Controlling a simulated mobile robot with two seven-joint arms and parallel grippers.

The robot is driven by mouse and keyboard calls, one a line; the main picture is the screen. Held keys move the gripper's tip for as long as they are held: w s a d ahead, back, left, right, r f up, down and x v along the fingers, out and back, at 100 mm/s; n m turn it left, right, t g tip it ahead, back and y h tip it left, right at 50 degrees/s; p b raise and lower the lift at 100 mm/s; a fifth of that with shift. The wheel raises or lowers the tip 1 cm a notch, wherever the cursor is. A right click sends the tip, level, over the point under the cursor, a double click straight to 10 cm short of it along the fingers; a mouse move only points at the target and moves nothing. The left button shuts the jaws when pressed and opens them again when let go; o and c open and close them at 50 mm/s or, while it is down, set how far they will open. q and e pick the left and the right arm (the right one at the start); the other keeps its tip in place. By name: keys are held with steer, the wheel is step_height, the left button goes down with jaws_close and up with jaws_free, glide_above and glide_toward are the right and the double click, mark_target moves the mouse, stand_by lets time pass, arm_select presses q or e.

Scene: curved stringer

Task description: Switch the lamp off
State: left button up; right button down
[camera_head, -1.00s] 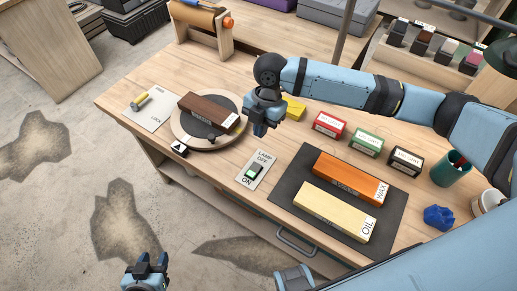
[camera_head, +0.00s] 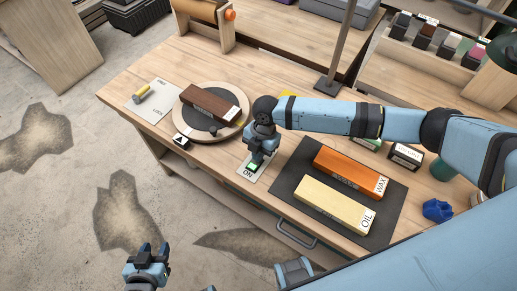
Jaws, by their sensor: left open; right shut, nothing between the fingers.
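The lamp switch (camera_head: 253,167) is a small green-lit rocker on a pale plate near the table's front edge. The word ON shows on the plate's near end; my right gripper hides the OFF end. My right gripper (camera_head: 257,159) is shut and empty, pointing down right over the rocker. I cannot tell whether its fingertips touch it. My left gripper (camera_head: 154,254) is open and empty, low in front of the table over the floor. A dark green lamp shade (camera_head: 502,55) shows at the right edge.
A dark brown block (camera_head: 208,103) lies on a round turntable (camera_head: 190,125) left of the switch. An orange WAX block (camera_head: 345,172) and a pale OIL block (camera_head: 325,205) lie on a dark mat right of it. A lamp post (camera_head: 343,45) stands behind.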

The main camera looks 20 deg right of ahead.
steer(key=shift+w+d+f, duration=0.15)
steer(key=shift+f, duration=0.35)
steer(key=shift+r, duration=0.15)
steer(key=shift+s+a+r+p, duration=0.2)
steer(key=shift+s+a+p, duration=0.15)
steer(key=shift+p, duration=0.2)
steer(key=shift+s+a, duration=0.1)
steer(key=shift+a, duration=0.15)
steer(key=shift+r, duration=0.1)
